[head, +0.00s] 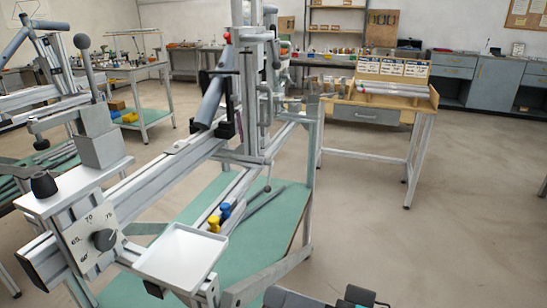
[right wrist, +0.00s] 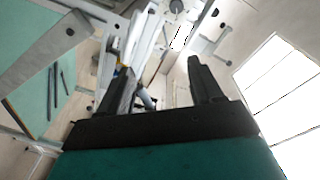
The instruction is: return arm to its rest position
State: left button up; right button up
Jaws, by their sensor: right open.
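My right gripper (right wrist: 160,65) is open in the right wrist view, with two dark fingers apart and nothing between them. In the head view, dark parts of my right arm and gripper (head: 355,296) show at the bottom edge, right of the frame jig (head: 160,182). They are cut off by the picture edge. The jig is a long metal rail on a stand with an upright post. A blue-grey tube (head: 213,98) leans by the post. My left gripper is not in view.
A white tray (head: 182,252) and a numbered dial plate (head: 92,232) sit at the jig's near end. A green shelf (head: 262,240) lies below. A wooden-topped table (head: 385,98) with boxes stands behind at the right. The floor at right is clear.

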jog(key=w+d+f+m+t+h, duration=0.1)
jog(key=w+d+f+t+h, duration=0.1)
jog(key=d+f+h, duration=0.3)
jog(key=w+d+f+t+h, duration=0.1)
jog(key=w+f+t+h, duration=0.1)
jog(key=f, duration=0.5)
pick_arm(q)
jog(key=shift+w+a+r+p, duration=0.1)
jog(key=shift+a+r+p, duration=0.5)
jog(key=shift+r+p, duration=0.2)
pick_arm(e)
jog(key=s+d+f+n+h, duration=0.1)
jog(key=s+d+f+h, duration=0.2)
jog(key=f, duration=0.3)
jog(key=s+d+f+g+h, duration=0.1)
jog(key=s+d+f+h, duration=0.2)
jog(key=f, duration=0.4)
jog(key=shift+s+d+n+h, duration=0.4)
jog(key=shift+d+h, duration=0.1)
jog(key=shift+d, duration=0.7)
jog(key=shift+w, duration=0.1)
